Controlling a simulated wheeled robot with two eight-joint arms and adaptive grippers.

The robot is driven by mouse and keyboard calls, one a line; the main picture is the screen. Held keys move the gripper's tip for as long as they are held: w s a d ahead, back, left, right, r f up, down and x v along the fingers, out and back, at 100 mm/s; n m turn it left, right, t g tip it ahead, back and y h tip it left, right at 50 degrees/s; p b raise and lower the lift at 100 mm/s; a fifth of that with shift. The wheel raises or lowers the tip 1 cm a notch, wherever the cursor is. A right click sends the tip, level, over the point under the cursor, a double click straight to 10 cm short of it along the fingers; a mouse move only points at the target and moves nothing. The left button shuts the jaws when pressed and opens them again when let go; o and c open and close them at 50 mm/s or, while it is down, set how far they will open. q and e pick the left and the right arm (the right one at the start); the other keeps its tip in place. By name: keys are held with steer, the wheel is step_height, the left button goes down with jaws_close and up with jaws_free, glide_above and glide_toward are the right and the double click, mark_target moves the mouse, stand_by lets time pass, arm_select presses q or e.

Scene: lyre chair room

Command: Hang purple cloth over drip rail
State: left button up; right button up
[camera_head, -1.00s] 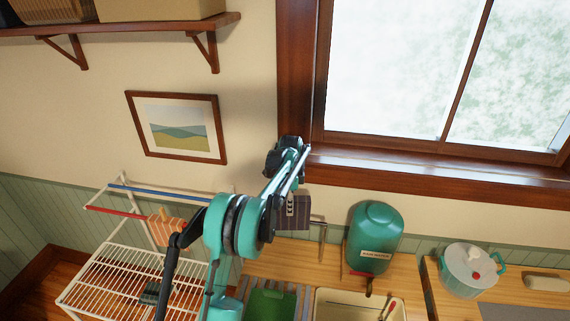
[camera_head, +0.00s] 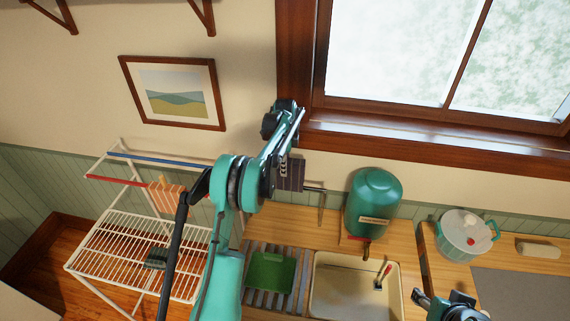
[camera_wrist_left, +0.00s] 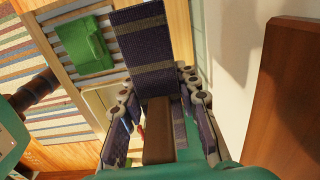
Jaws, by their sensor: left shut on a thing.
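The purple cloth (camera_head: 292,174) hangs just beyond my left gripper (camera_head: 284,166), partly hidden by my arm. In the left wrist view the same cloth (camera_wrist_left: 146,42), dark purple with greyish stripes, stretches away from between my left fingers (camera_wrist_left: 160,112). The left gripper is shut on it. A thin metal rail (camera_head: 314,188) shows right of the cloth, with a bent end pointing down; I take it as the drip rail. Whether cloth and rail touch cannot be told. My right gripper (camera_head: 446,304) shows at the lower right edge, and its jaws are unclear.
A green tank (camera_head: 372,202) and a lidded pot (camera_head: 466,236) stand right. A white drying rack (camera_head: 118,236) with an orange cloth (camera_head: 168,200) stands left.

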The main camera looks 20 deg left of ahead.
mark_target(285, 187)
arm_select(q)
steer(key=shift+f+b, duration=1.5)
steer(key=shift+f, duration=1.85)
steer(key=shift+f+b, duration=2)
steer(key=shift+f, duration=0.75)
steer(key=o, duration=1.1)
steer(key=shift+o, duration=0.2)
step_height(285, 187, up, 12)
